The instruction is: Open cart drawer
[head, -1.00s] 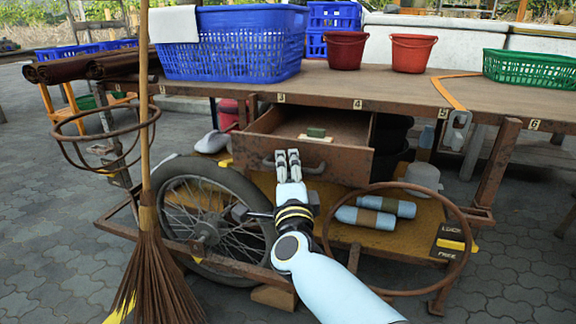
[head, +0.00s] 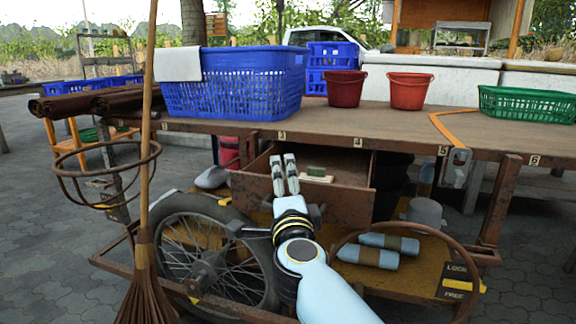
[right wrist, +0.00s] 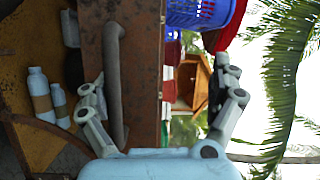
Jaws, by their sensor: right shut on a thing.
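The cart drawer (head: 330,198) under the tabletop is pulled out, and its inside shows. A green-topped brush or block (head: 316,172) lies in it. My right gripper (head: 284,176) is at the drawer front, its fingers overlapping the front's top edge in the head view. The right wrist view shows the drawer handle (right wrist: 115,80), a grey bar on the rusty front, between the two fingers of my right gripper (right wrist: 160,100). My left gripper is not in view.
A wheel (head: 205,250) and a broom (head: 148,270) stand left of my right arm. A rusty hoop (head: 465,280) and light blue bottles (head: 380,250) are to the right. Blue basket (head: 232,85), red buckets (head: 345,88) and green basket (head: 530,103) stand on the tabletop.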

